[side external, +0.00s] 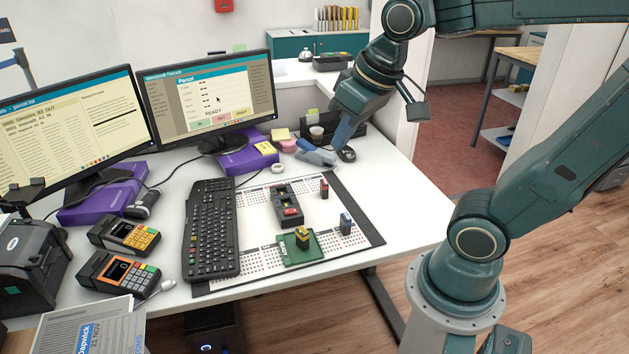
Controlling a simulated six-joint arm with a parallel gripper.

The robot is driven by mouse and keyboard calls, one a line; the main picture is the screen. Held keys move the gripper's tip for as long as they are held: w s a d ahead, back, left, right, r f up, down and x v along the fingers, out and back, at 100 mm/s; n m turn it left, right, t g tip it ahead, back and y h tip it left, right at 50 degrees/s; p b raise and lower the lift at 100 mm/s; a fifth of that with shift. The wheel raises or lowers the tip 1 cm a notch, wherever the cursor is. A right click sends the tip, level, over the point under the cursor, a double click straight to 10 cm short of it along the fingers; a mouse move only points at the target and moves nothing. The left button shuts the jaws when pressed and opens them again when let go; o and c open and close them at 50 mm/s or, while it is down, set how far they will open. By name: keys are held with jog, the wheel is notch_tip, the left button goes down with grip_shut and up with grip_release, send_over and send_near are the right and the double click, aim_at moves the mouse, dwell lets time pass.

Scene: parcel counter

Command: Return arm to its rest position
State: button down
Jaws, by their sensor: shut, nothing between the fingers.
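My green arm reaches in from the right, with its wrist high over the back right of the white desk (415,205).
The mat carries a dark holder (285,204), a green plate with a yellow-topped block (302,240), a red block (324,188) and a blue block (346,224). A keyboard (211,230), card terminals (124,236) and monitors (208,95) stand left. The desk's right end is clear.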

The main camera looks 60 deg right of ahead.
jog(key=s+a+n+t, duration=0.1)
jog(key=s, duration=0.5)
jog(key=shift+a+f+n, duration=0.15)
jog(key=shift+a+n, duration=0.15)
jog(key=shift+a, duration=0.05)
dwell(0.8)
